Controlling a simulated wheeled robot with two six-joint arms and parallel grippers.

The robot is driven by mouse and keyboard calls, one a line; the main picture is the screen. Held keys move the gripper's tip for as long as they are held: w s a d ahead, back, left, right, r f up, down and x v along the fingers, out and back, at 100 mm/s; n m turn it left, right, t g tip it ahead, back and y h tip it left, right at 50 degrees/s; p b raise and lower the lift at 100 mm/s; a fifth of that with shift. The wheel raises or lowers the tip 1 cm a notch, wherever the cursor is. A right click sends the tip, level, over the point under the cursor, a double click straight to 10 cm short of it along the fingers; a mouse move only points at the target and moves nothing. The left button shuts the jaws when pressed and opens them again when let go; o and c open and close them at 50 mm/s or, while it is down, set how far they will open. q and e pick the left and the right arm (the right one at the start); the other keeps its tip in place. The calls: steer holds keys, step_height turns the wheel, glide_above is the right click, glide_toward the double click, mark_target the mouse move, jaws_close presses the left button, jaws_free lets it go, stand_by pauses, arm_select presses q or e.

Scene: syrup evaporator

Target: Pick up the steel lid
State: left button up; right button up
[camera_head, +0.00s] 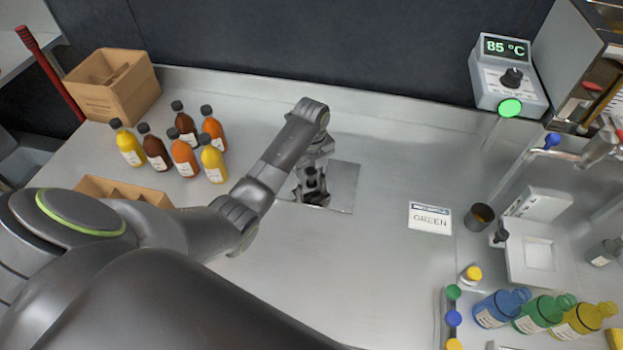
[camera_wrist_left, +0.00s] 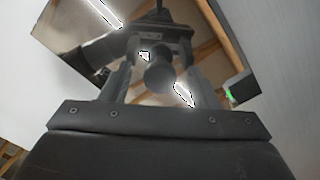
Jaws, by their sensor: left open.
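The steel lid (camera_head: 347,184) is a flat, shiny, square plate lying on the steel counter, near the middle of the head view. In the left wrist view the lid (camera_wrist_left: 222,68) is mirror-like and reflects beams and my gripper. Its dark round knob (camera_wrist_left: 160,78) stands between my left fingers. My left gripper (camera_head: 312,192) points down over the lid and hides part of it. Its jaws are open, one finger on each side of the knob. I cannot tell whether either finger touches the knob. My right gripper is out of view.
A temperature controller (camera_head: 508,75) reads 85 °C. The counter between is clear.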

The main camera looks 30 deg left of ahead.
arm_select(q)
steer(key=shift+f, duration=0.35)
steer(key=shift+c, duration=0.4)
jaws_close()
steer(key=shift+r, duration=0.1)
steer(key=shift+r, duration=0.1)
